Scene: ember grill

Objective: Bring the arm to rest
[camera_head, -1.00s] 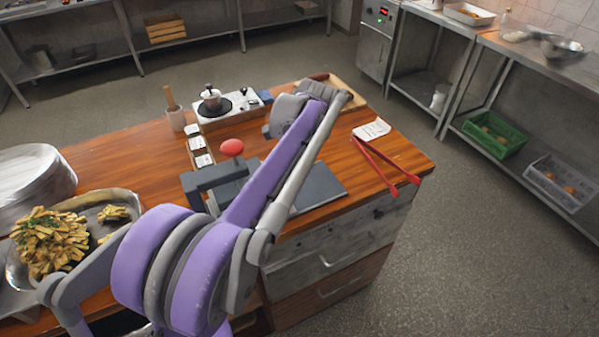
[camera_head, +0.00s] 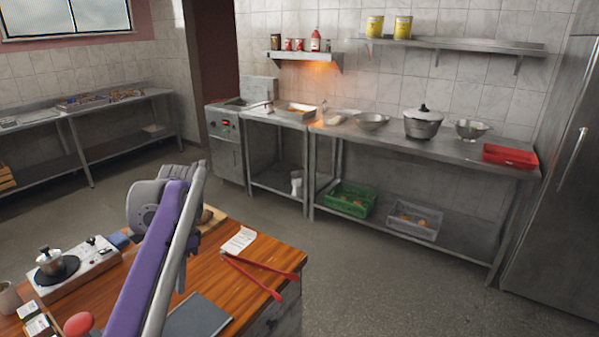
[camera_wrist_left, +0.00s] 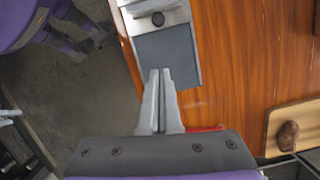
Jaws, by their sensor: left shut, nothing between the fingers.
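My left gripper (camera_wrist_left: 160,72) shows in the left wrist view, with its two grey fingers together and nothing between them. It is above the wooden counter, in front of a dark grey plate (camera_wrist_left: 168,50); the height above it is hard to judge. In the head view my purple and grey left arm rises from the bottom edge over the wooden counter (camera_head: 235,285), bent at a grey joint. The gripper itself cannot be made out there. My right gripper is in neither view.
Red tongs (camera_head: 262,268) and a white paper (camera_head: 239,240) lie near the counter's right edge. A small hotplate (camera_head: 85,272) with a pot (camera_head: 50,260) stands left of my arm. A wooden board (camera_wrist_left: 291,120) carries a brown item. Steel tables line the far wall; open floor lies between.

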